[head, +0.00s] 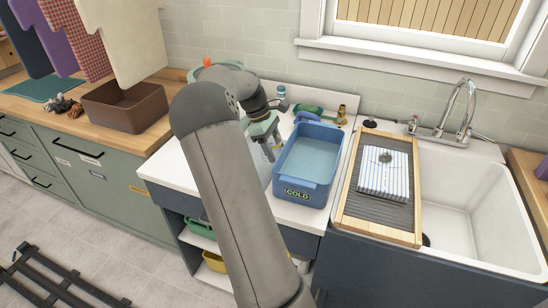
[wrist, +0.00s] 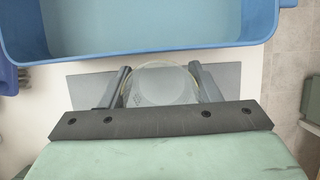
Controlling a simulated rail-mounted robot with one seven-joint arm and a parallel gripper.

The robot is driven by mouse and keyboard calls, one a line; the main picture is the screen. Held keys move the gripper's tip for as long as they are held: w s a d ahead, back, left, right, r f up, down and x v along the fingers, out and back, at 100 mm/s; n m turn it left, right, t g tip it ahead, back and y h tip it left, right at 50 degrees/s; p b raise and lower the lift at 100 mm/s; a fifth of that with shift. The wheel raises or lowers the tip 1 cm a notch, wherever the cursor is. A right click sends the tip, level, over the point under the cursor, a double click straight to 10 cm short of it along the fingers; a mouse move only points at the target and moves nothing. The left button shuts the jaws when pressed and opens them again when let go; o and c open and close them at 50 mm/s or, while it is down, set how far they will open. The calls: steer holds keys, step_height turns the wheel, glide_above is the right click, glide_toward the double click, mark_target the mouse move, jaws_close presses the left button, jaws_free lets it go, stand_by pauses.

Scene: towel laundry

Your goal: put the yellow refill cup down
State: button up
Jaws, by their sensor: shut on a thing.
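In the wrist view, my gripper (wrist: 160,75) is shut on a round, see-through cup (wrist: 160,88), with one finger on each side. The cup looks pale and clear, with a faint yellowish tint at its rim. It is over a grey mat (wrist: 228,78) on the white counter, just in front of the blue tub. I cannot tell whether its base touches the mat. In the head view, my gripper (head: 270,146) is low over the counter, left of the tub, and my arm hides most of that spot.
The blue tub (head: 293,178) marked COLD holds water. To its right, a striped folded cloth (head: 384,176) lies on a ridged board beside the white sink (head: 470,225). A brown bin (head: 125,106) stands on the wooden counter at left. A green-and-brass item (head: 322,113) lies behind the tub.

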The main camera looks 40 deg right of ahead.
steer(key=shift+f, duration=2.25)
steer(key=shift+f, duration=0.1)
steer(key=o, duration=1)
steer(key=shift+o, duration=0.2)
steer(key=b+v, duration=0.1)
steer(key=v, duration=1.1)
steer(key=s+a+m+t, duration=0.1)
steer(key=s+a, duration=0.4)
steer(key=a, duration=0.4)
steer(key=s+a+m+t+y, duration=0.1)
steer(key=s+a, duration=0.5)
steer(key=a, duration=0.3)
steer(key=s+a+m+t+y, duration=0.1)
steer(key=s+a+m, duration=0.1)
steer(key=s+a, duration=0.4)
steer(key=a, duration=0.3)
steer(key=shift+s+a+f+t, duration=0.25)
steer(key=shift+a+f+t, duration=0.1)
steer(key=shift+t, duration=0.05)
steer(key=shift+o, duration=0.5)
steer(key=s+a+f+m, duration=0.1)
steer(key=s+a+f, duration=0.2)
steer(key=s+a, duration=0.2)
steer(key=s, duration=0.3)
steer(key=shift+f+t, duration=0.4)
